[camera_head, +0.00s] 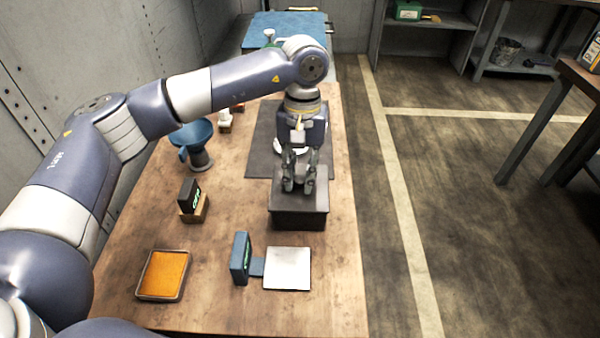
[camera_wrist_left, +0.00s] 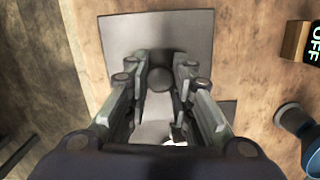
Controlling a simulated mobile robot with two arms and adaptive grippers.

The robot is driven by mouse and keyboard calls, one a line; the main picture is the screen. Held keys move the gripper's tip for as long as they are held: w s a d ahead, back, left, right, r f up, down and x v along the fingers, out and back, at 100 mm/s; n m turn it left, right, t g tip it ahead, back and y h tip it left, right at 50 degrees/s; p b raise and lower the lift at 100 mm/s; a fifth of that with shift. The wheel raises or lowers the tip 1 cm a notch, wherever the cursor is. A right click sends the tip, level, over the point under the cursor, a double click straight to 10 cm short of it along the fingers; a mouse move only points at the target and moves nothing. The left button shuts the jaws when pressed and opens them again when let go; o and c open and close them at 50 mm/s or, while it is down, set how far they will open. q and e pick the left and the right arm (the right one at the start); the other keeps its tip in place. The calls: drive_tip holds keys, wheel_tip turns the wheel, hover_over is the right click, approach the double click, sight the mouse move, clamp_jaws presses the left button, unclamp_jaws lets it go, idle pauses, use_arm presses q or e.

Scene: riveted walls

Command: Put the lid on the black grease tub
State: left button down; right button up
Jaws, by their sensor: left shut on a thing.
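The black grease tub (camera_head: 298,222) stands near the right edge of the wooden table. The flat dark grey lid (camera_head: 315,200) is over it, looking level and lined up with it. I cannot tell whether the lid rests on the rim or hangs just above it. My left gripper (camera_head: 300,185) points down over the lid, shut on its round knob. In the left wrist view the knob (camera_wrist_left: 160,78) is between the fingertips, and the square lid (camera_wrist_left: 120,40) spreads out below. The tub's inside is hidden. My right gripper is not in view.
A dark mat (camera_head: 262,150) lies behind the tub. A blue funnel (camera_head: 192,138), a black sign block (camera_head: 190,194), an orange-filled tray (camera_head: 163,273), a blue sign (camera_head: 240,258) and a pale plate (camera_head: 288,268) stand left and in front. The front right table is clear.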

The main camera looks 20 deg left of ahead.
use_arm(q)
drive_tip(key=shift+f, duration=0.15)
drive_tip(key=c, duration=1.8)
unclamp_jaws()
drive_tip(key=o, duration=0.5)
drive_tip(key=shift+c, duration=0.2)
